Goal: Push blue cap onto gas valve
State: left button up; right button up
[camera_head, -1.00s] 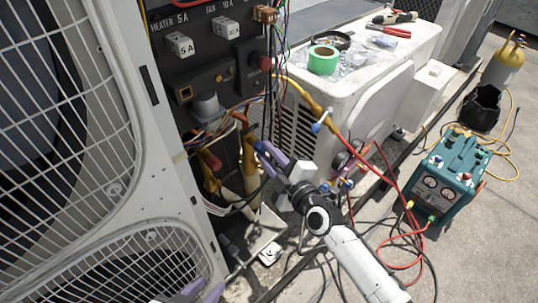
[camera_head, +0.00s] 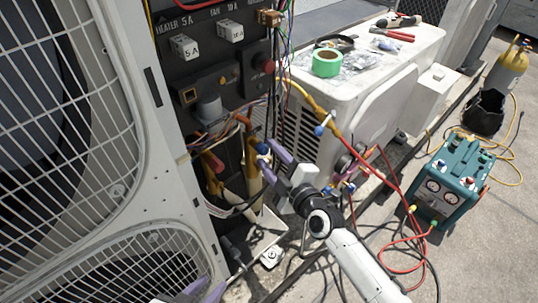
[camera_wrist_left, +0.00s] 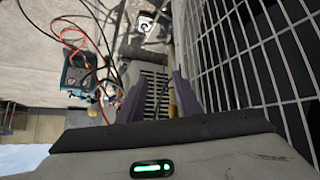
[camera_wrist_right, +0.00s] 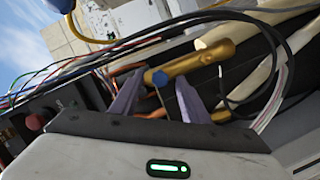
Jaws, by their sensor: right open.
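The gas valve is a brass body (camera_head: 253,170) among pipes beside the open panel, and it also shows in the right wrist view (camera_wrist_right: 205,60). The blue cap (camera_wrist_right: 160,78) sits at the near left end of the brass body, touching or very close; I cannot tell whether it is fully seated. In the head view the cap (camera_head: 262,149) is small and partly hidden by purple fingers. My right gripper (camera_head: 269,160) is open, its fingers (camera_wrist_right: 158,98) on either side of the cap with gaps showing. My left gripper (camera_head: 196,290) is low by the grille, its fingers (camera_wrist_left: 158,92) apart and empty.
The grille unit (camera_head: 70,150) fills the left side. Cables and copper pipes crowd the valve. A white condenser (camera_head: 370,75) with green tape (camera_head: 326,62) and tools stands behind. A teal gauge machine (camera_head: 450,180) with hoses stands at right on open floor.

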pick_arm(q)
jog(key=p, duration=0.1)
jog(key=r+p, duration=0.2)
jog(key=p, duration=0.1)
jog(key=shift+s+a+r, duration=0.2)
jog(key=shift+s+a, duration=0.1)
jog(key=shift+s, duration=0.05)
pick_arm(e)
jog(key=s+d+f+m+g+h, duration=0.2)
jog(key=s+d+m, duration=0.3)
jog(key=s, duration=0.5)
jog(key=s+d+f+m+g+h, duration=0.1)
jog(key=s+d+f+m, duration=0.4)
jog(key=s, duration=0.5)
jog(key=s+d+f+m+g+h, duration=0.2)
jog(key=s+d+f+m+h, duration=0.1)
jog(key=s+d+m, duration=0.3)
jog(key=s+d+f, duration=0.1)
jog(key=s+d, duration=0.1)
jog(key=s, duration=0.2)
jog(key=shift+g, duration=0.3)
